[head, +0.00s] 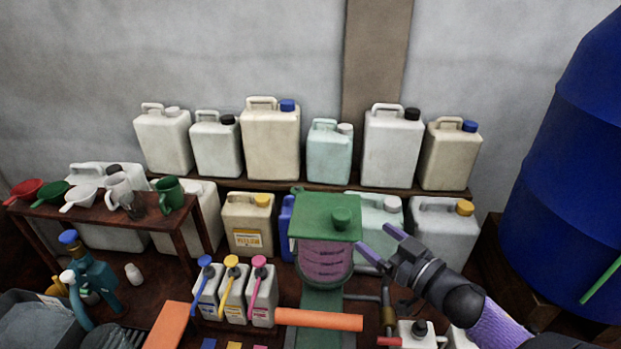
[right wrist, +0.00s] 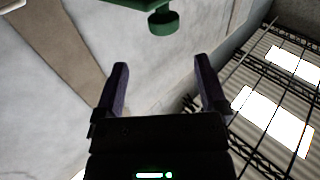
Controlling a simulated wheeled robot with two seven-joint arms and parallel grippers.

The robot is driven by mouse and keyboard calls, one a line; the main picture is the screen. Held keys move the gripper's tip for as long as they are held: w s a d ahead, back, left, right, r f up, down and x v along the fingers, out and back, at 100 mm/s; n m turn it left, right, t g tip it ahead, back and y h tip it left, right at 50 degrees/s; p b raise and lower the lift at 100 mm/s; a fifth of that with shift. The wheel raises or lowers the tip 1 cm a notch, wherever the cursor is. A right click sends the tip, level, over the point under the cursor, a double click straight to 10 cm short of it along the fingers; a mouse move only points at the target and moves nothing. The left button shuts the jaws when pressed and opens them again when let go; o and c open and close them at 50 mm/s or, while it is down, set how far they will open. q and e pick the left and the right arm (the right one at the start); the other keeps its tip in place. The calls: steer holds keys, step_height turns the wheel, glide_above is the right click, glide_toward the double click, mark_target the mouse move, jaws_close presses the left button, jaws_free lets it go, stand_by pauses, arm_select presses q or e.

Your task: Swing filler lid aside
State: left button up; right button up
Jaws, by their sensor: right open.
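In the right wrist view, a green knob (right wrist: 163,22) under a green plate shows beyond the open fingers (right wrist: 161,76). My left gripper is not in view.
Jerrycans (head: 270,142) line the shelf behind. Three small cans with blue, yellow and pink handles (head: 232,290) stand left of the vat. An orange bar (head: 320,320) lies in front. A blue drum (head: 570,170) stands at right. Cups and scoops sit on a rack (head: 140,213) at left.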

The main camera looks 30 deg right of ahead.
mark_target(349, 219)
steer(key=w, duration=0.3)
steer(key=w+a, duration=0.1)
steer(key=w, duration=0.5)
steer(key=shift+w+a+r, duration=0.15)
steer(key=shift+w+r, duration=0.05)
steer(key=shift+w, duration=0.05)
jaws_close()
